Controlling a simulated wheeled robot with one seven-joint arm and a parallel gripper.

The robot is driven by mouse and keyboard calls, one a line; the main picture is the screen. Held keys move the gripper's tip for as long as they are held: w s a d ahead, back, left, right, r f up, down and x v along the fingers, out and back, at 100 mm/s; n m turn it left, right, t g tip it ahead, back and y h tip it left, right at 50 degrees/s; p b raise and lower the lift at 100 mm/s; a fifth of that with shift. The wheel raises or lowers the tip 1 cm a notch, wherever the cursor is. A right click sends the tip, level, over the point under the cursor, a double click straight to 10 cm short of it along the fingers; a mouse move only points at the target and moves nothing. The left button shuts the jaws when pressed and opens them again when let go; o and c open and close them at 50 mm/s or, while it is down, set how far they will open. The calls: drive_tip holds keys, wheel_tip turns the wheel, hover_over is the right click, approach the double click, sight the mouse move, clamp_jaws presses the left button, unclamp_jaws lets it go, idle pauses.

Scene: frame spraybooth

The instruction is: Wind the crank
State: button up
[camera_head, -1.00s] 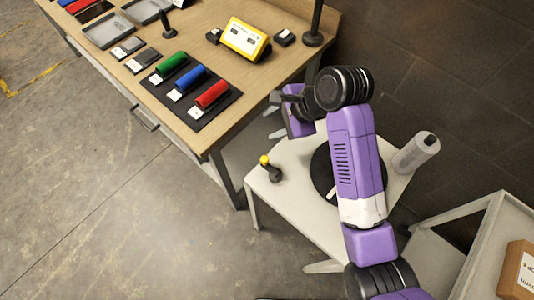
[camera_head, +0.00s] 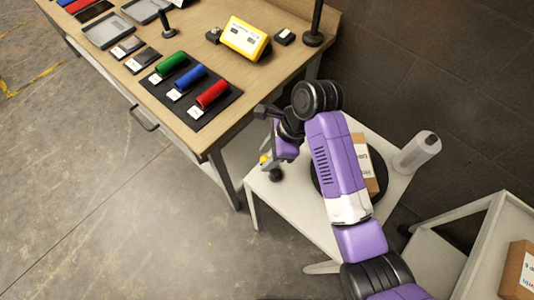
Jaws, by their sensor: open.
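The crank (camera_head: 275,175) is a small black piece with a yellow knob (camera_head: 264,160) on the left corner of the pale side table (camera_head: 290,205). My gripper (camera_head: 269,161) is open at the knob, with its grey fingers close to it and partly covering it. I cannot tell whether the fingers touch the knob. A black round turntable (camera_head: 318,178) lies on the same table, largely hidden under my purple arm. A cardboard box (camera_head: 368,178) with a white label stands on it, partly behind the arm.
The wooden workbench (camera_head: 180,55) at upper left holds red, blue and green rolls and a yellow device (camera_head: 245,38). Another pale table with a box (camera_head: 517,270) is at lower right.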

drive_tip(key=shift+f, duration=0.15)
clamp_jaws()
drive_tip(key=shift+s+a+n+p, duration=0.15)
drive_tip(key=shift+n+p, duration=0.15)
drive_tip(key=shift+p, duration=0.15)
